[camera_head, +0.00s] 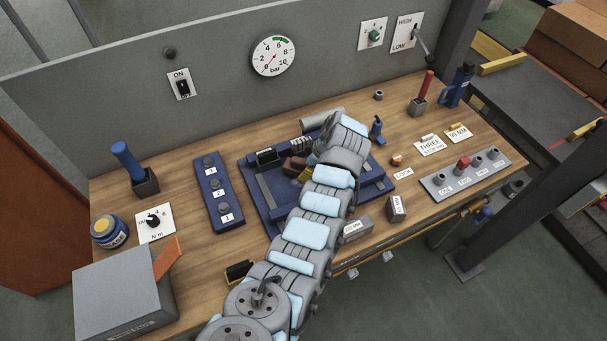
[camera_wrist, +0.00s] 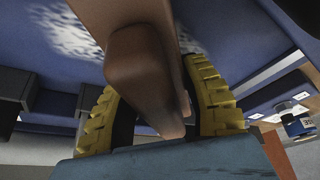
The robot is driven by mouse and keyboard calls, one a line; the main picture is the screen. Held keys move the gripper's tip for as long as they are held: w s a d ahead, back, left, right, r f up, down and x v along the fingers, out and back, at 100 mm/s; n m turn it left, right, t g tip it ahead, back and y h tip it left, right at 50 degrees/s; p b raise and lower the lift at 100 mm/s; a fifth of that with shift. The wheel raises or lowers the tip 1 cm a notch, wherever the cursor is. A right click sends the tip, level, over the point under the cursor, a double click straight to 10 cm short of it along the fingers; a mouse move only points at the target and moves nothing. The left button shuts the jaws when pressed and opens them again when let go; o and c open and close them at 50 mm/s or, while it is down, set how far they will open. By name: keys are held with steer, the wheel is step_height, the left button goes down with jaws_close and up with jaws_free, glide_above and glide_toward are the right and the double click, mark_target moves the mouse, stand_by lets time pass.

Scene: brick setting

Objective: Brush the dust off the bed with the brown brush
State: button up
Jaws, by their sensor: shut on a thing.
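The brown brush (camera_wrist: 140,65) is in my gripper (camera_wrist: 155,105), between its yellow ridged fingers in the wrist view. In the head view the brush (camera_head: 295,163) shows as a small brown shape over the blue bed (camera_head: 256,190), at the end of my arm. My gripper (camera_head: 305,174) is mostly hidden there by my arm. White speckled dust (camera_wrist: 62,38) lies on the blue bed surface in the wrist view, on both sides of the brush. I cannot tell whether the bristles touch the bed.
A blue panel with numbered knobs (camera_head: 212,192) stands left of the bed. A grey cylinder (camera_head: 322,118) lies at its back edge. A grey block (camera_head: 397,208) and a row of posts on a grey plate (camera_head: 462,176) are to the right.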

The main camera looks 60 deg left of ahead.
steer(key=shift+w+f+b, duration=0.25)
steer(key=shift+w+b, duration=0.5)
steer(key=shift+b, duration=0.35)
steer(key=shift+w+r, duration=0.1)
steer(key=shift+w, duration=0.05)
steer(key=w+b, duration=0.2)
steer(key=b, duration=0.1)
steer(key=shift+d+f+b, duration=0.1)
steer(key=shift+f+b, duration=0.15)
steer(key=shift+b, duration=0.05)
steer(key=shift+w+b, duration=0.7)
steer(key=shift+b, duration=0.45)
steer(key=w+b, duration=0.1)
steer(key=b, duration=0.2)
steer(key=shift+w+f, duration=0.1)
steer(key=shift+w, duration=0.25)
steer(key=w+b, duration=0.1)
steer(key=b, duration=0.2)
steer(key=shift+w, duration=0.15)
steer(key=shift+b, duration=0.5)
steer(key=shift+w+b, duration=0.25)
steer(key=shift+b, duration=0.2)
